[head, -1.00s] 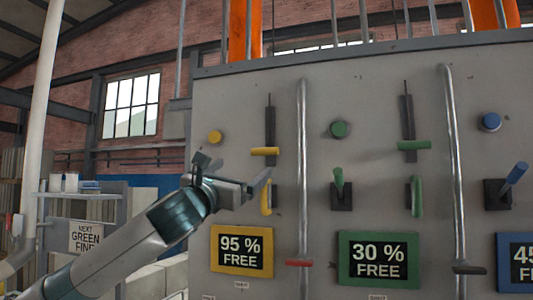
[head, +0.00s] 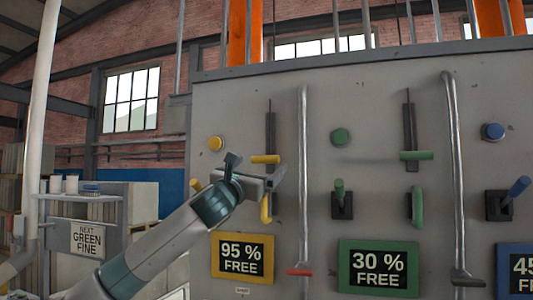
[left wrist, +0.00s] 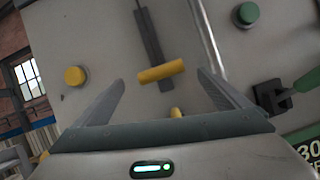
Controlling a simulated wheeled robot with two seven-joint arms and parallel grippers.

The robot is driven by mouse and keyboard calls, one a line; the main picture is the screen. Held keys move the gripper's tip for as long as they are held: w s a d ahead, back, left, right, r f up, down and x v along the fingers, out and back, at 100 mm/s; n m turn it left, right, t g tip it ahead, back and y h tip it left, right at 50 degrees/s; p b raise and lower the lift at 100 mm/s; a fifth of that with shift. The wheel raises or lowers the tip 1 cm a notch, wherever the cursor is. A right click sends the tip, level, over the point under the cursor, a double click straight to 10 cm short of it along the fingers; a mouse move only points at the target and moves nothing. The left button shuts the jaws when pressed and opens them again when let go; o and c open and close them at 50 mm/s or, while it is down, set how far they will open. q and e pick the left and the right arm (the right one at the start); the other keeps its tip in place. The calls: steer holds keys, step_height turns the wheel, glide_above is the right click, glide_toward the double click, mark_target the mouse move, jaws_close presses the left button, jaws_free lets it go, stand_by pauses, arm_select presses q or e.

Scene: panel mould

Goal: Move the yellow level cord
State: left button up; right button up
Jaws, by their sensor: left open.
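The yellow bar handle (head: 265,159) of the level cord sits across a dark vertical slot on the grey panel. In the left wrist view the yellow bar (left wrist: 161,72) lies ahead, between the fingertips and slightly tilted. My left gripper (head: 259,170) is just below the bar in the head view, its fingers apart and holding nothing. In the left wrist view its fingertips (left wrist: 161,78) stand on either side of the bar. I cannot tell how much depth remains between them and the bar. My right gripper is out of view.
A yellow loop handle (head: 265,208) is just below, partly hidden by my gripper. A yellow knob (head: 216,143) is upper left. A vertical metal pipe (head: 303,200) stands close on the right. Green button (head: 340,137), green bar (head: 417,156) and green lever (head: 340,192) are further right.

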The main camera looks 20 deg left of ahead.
mark_target(263, 162)
arm_select(q)
steer(key=p+x, duration=0.2)
steer(key=x, duration=0.4)
steer(key=shift+w+p, duration=0.25)
steer(key=shift+p, duration=0.1)
steer(key=shift+c, duration=0.7)
